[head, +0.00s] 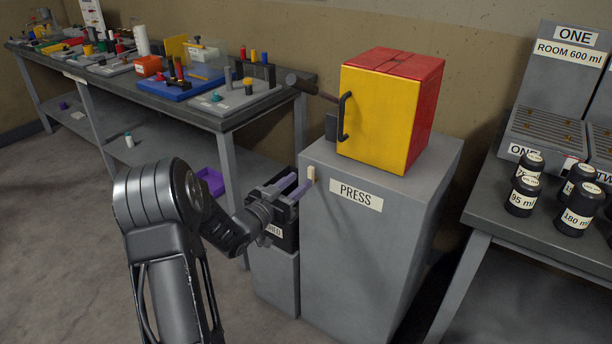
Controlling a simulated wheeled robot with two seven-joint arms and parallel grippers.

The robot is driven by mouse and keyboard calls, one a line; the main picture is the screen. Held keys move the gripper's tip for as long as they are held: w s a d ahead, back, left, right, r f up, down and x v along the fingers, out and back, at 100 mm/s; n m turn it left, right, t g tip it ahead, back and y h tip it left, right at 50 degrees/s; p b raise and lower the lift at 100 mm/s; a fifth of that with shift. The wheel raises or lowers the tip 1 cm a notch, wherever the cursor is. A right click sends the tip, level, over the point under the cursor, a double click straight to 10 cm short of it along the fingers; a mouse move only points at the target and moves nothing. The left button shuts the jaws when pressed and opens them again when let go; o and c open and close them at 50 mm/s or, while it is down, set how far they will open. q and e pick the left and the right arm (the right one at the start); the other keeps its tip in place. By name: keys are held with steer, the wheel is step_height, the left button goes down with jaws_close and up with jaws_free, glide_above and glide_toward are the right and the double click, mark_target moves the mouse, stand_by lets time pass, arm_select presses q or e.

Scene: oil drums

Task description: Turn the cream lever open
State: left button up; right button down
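The cream lever (311,174) is a small upright tab on the left side of the grey cabinet labelled PRESS (385,240). My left gripper (302,181) has two purple fingers, parallel and apart, pointing right at the lever. Their tips are close to the lever, just left of it and slightly below its top. I cannot tell whether they touch it. Nothing shows between the fingers. My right gripper is not in view.
A red box with a yellow door (378,120) and black handle stands on the cabinet. A dark labelled box on a grey stand (276,280) is behind my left gripper. A cluttered workbench (225,118) is at left; a table with black canisters (522,196) is at right.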

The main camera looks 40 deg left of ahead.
mark_target(309, 173)
arm_select(q)
steer(key=w, duration=0.4)
steer(key=shift+w, duration=0.2)
steer(key=shift+c, duration=0.5)
jaws_close()
